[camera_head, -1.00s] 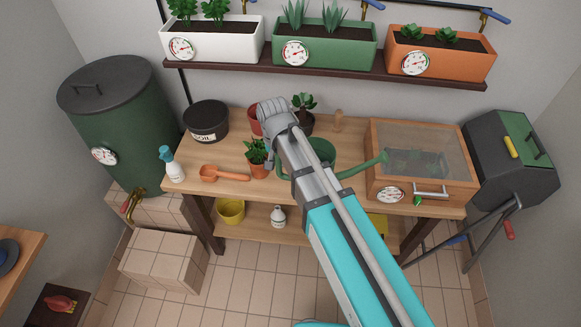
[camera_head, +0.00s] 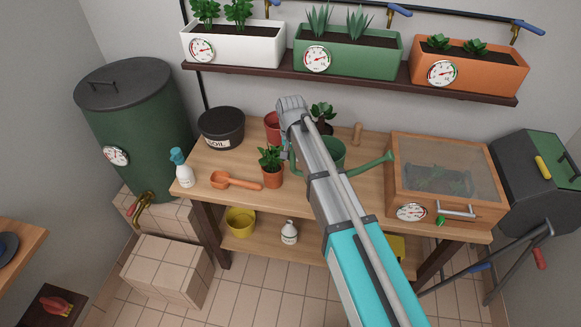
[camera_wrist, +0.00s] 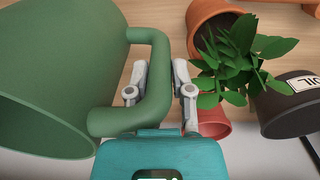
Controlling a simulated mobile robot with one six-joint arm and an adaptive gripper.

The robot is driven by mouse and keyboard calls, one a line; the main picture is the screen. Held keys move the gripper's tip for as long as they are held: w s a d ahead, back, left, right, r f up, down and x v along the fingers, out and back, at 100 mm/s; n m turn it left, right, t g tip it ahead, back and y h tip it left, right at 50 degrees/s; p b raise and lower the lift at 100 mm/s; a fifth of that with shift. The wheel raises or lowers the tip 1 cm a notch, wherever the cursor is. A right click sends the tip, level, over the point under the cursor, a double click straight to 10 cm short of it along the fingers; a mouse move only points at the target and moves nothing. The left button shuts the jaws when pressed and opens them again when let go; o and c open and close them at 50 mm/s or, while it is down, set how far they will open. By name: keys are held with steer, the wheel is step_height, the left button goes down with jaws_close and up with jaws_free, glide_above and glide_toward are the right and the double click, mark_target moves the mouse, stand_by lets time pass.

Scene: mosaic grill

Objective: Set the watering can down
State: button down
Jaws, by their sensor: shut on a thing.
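The green watering can (camera_head: 332,153) is over the middle of the wooden workbench, partly hidden behind my arm, its spout (camera_head: 370,166) pointing right toward the glass-topped box. I cannot tell whether its base touches the bench. In the wrist view its body (camera_wrist: 60,70) fills the left side, and its curved handle (camera_wrist: 158,85) runs between my fingers. My gripper (camera_wrist: 160,88) is shut on this handle. In the head view my arm hides most of the gripper.
The glass-topped box (camera_head: 445,185) is at right.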

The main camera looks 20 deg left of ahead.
steer(key=shift+w+a+f+b, duration=0.2)
steer(key=shift+w+f+b, duration=0.2)
steer(key=shift+f, duration=0.1)
steer(key=shift+w+a+f+b, duration=0.25)
steer(key=shift+w+f, duration=0.1)
steer(key=shift+f, duration=0.15)
steer(key=shift+w+a+f+b, duration=0.1)
steer(key=shift+w+f+b, duration=0.1)
steer(key=shift+f+b, duration=0.85)
steer(key=shift+w+f+b, duration=0.15)
steer(key=shift+f+b, duration=0.8)
steer(key=shift+b, duration=0.05)
steer(key=shift+f, duration=0.15)
steer(key=c, duration=0.8)
jaws_free()
steer(key=shift+r, duration=0.2)
